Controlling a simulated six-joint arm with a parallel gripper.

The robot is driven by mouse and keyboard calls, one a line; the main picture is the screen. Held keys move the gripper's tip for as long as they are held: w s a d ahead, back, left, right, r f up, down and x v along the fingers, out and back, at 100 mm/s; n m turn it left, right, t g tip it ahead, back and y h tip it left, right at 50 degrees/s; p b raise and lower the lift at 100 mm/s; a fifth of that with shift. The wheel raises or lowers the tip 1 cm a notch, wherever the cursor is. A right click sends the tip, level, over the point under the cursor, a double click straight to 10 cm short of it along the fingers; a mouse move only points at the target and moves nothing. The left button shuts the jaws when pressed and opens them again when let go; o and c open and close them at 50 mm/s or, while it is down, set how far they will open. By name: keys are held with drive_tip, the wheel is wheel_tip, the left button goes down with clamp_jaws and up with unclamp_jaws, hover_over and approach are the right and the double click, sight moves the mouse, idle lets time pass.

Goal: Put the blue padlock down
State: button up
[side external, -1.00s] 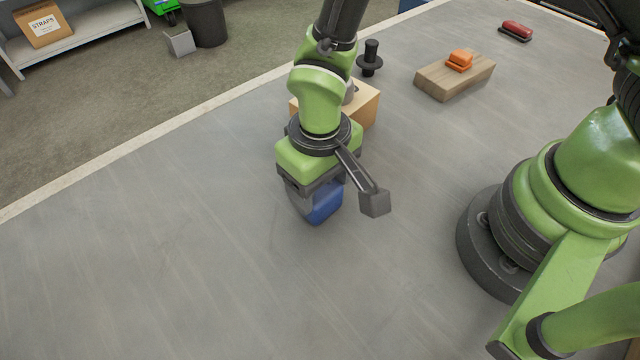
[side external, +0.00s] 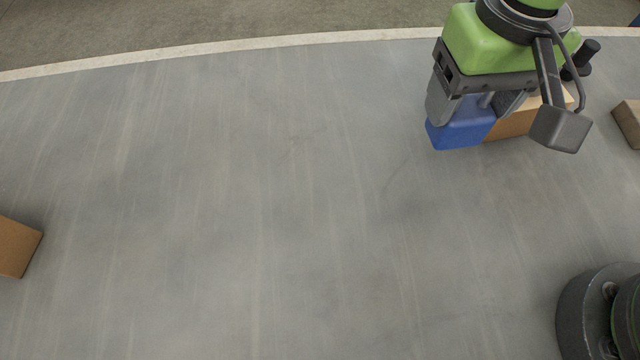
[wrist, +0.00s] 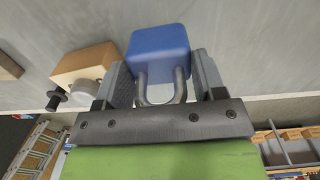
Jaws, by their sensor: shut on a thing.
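The blue padlock (side external: 462,126) hangs below my gripper (side external: 476,104) in the side view, at the upper right. My gripper is shut on it, with one grey finger on each side. In the wrist view the padlock's blue body (wrist: 160,50) sticks out past the fingertips. Its grey shackle lies between the fingers (wrist: 162,82), pointing back toward the palm. I cannot tell whether the bottom of the padlock touches the grey tabletop (side external: 270,200).
A wooden block (side external: 515,122) stands close behind and right of the padlock; a metal knob shows on it in the wrist view (wrist: 84,90). A black peg (side external: 582,60) is beyond it. Other blocks are at the right edge (side external: 629,122) and left edge (side external: 14,246). The middle tabletop is clear.

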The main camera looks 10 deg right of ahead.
drive_tip(key=s+a, duration=0.2)
drive_tip(key=a, duration=1.7)
drive_tip(key=shift+m, duration=0.3)
drive_tip(key=f, duration=0.9)
drive_tip(key=shift+w+a+f, duration=0.15)
drive_tip(key=shift+w+f, duration=0.05)
drive_tip(key=shift+f, duration=0.2)
drive_tip(key=shift+f, duration=0.1)
drive_tip(key=o, duration=1.2)
wheel_tip(320, 180, up, 12)
